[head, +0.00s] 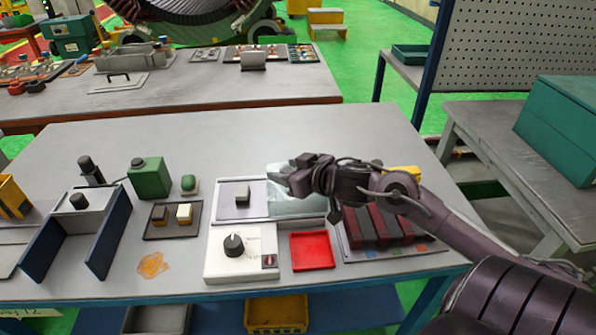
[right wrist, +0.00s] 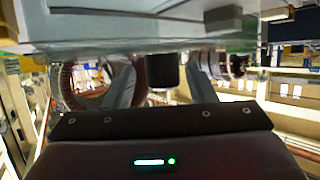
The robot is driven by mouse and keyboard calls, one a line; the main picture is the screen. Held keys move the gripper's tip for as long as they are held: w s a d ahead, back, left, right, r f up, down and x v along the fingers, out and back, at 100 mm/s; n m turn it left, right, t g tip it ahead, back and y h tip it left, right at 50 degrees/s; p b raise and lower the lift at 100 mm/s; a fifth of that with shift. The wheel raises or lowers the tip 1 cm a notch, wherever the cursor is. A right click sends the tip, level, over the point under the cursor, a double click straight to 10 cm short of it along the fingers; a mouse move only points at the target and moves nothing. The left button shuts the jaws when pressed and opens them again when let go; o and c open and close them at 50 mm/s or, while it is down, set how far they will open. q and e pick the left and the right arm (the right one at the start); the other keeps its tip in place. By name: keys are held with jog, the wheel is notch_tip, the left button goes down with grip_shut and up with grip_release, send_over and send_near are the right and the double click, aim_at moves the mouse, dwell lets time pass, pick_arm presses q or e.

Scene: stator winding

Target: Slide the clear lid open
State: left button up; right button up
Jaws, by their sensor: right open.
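A flat grey tray (head: 228,213) sits near the table's middle, with a small upright grey block (head: 242,196) on its left part. The clear, pale bluish lid (head: 298,207) covers the tray's right part, partly hidden under my right gripper. My right gripper (head: 284,178) is open, low over the lid and pointing left. In the right wrist view, which looks upside down, its two fingers (right wrist: 163,68) stand apart. A dark block (right wrist: 162,72) shows between or beyond them; I cannot tell whether they touch it. My left gripper is not in view.
A white box with a black knob (head: 234,245) and a red tray (head: 310,250) stand in front. A rack of dark red and black blocks (head: 375,228) lies right, under my right arm. A small parts tray (head: 173,220) and a green box (head: 149,178) stand left.

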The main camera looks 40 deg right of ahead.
jog(key=v, duration=0.6)
jog(key=shift+s+p, duration=0.3)
jog(key=shift+p, duration=0.05)
